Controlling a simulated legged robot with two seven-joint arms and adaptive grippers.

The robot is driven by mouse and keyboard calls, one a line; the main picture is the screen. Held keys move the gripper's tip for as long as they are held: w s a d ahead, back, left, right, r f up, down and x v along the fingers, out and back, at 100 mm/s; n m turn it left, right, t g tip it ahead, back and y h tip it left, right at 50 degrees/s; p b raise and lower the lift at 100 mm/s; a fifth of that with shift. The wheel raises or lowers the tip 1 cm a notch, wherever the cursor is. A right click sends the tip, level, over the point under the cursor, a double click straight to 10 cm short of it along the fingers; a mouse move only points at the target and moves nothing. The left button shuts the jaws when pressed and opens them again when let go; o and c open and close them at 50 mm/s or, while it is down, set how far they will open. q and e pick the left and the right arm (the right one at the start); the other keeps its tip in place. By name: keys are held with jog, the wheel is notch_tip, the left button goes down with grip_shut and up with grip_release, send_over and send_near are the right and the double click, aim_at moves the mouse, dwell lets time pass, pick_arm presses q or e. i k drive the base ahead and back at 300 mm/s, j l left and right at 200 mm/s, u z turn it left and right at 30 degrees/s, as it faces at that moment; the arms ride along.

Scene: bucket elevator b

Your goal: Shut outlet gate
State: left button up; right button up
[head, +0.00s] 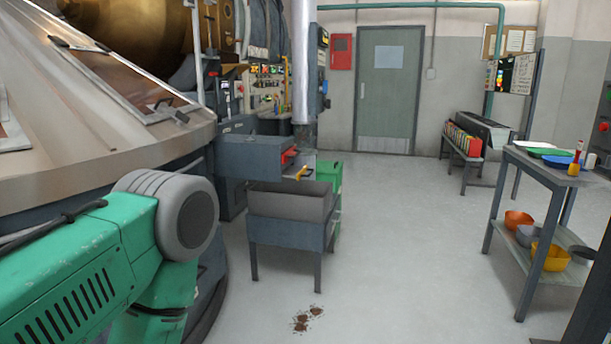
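A vertical metal pipe (301,70) comes down beside a dark grey housing (250,157) left of the middle of the head view. A small red part (289,156) and a yellow handle (302,173) stick out at the right end of this housing. They may belong to the outlet gate, but they are too small to tell whether it is open or shut. Below them a grey open-topped bin (290,203) sits on a dark stand (285,234). Neither of my grippers shows in the head view.
A green bin (330,178) stands behind the stand. Brown spill (304,319) lies on the floor in front. A table (540,170) with bowls on its lower shelf stands at right. A large metal machine (100,90) fills the left.

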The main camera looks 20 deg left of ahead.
aim_at(292, 171)
jog(key=i+l, duration=0.15)
jog(key=i, duration=0.75)
